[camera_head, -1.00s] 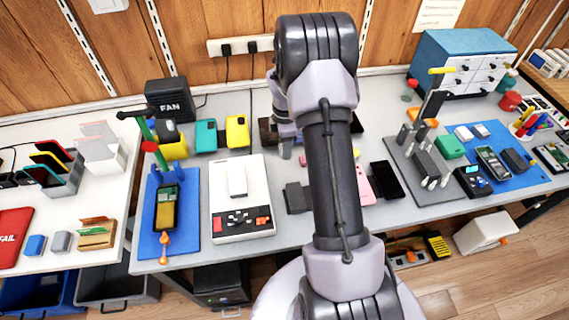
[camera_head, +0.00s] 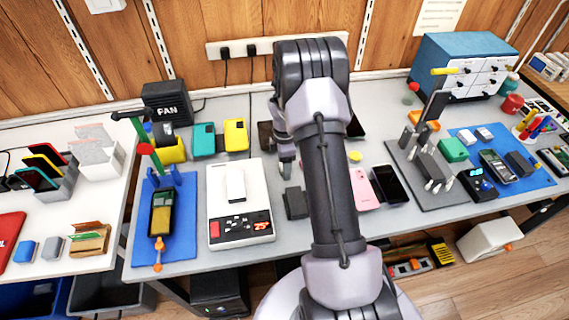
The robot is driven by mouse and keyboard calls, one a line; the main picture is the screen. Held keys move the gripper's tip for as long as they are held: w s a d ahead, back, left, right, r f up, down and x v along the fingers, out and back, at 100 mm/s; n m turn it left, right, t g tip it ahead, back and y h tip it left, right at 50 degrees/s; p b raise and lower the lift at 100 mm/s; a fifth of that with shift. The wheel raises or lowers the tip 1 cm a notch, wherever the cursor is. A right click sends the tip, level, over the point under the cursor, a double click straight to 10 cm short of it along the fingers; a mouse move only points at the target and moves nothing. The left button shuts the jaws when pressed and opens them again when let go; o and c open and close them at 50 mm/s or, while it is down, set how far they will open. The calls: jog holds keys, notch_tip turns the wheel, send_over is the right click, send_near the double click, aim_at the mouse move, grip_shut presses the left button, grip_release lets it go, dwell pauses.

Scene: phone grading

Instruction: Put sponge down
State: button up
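My gripper (camera_head: 287,168) shows only in part, to the left of my dark arm, over the grey table (camera_head: 262,245) and right of the white device. It points down, low over the table. Its fingertips are small and partly covered, so I cannot see whether they are apart or hold anything. I cannot make out a sponge for certain. A small round yellow thing (camera_head: 355,156) lies just right of my arm, too small to identify. A dark grey block (camera_head: 296,203) lies on the table in front of my gripper.
The white device (camera_head: 223,205) with a red display stands left of my gripper. A pink phone (camera_head: 364,189) and a black phone (camera_head: 389,184) lie right of my arm. Teal (camera_head: 204,139) and yellow (camera_head: 236,134) phones stand behind. A blue mat (camera_head: 183,241) is farther left.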

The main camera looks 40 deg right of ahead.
jog(key=shift+r, duration=0.1)
jog(key=a+r+m+t+p, duration=0.1)
jog(key=a+r+p, duration=0.2)
jog(key=r, duration=0.8)
jog(key=a+r+m+p, duration=0.2)
jog(key=r, duration=0.8)
jog(key=s+a+r+m+t, duration=0.2)
jog(key=s+a+r+m, duration=0.4)
jog(key=a+r, duration=0.6)
jog(key=s+a+r+m+t+y, duration=0.1)
jog(key=s+a+m, duration=0.3)
jog(key=s, duration=0.4)
jog(key=s+a+r+m+t+y, duration=0.1)
jog(key=s+a+r+m, duration=0.2)
jog(key=s+a, duration=0.3)
jog(key=s+m, duration=0.1)
jog(key=s, duration=0.2)
jog(key=shift+a+r+t, duration=0.15)
jog(key=shift+a+t, duration=0.1)
jog(key=shift+t, duration=0.15)
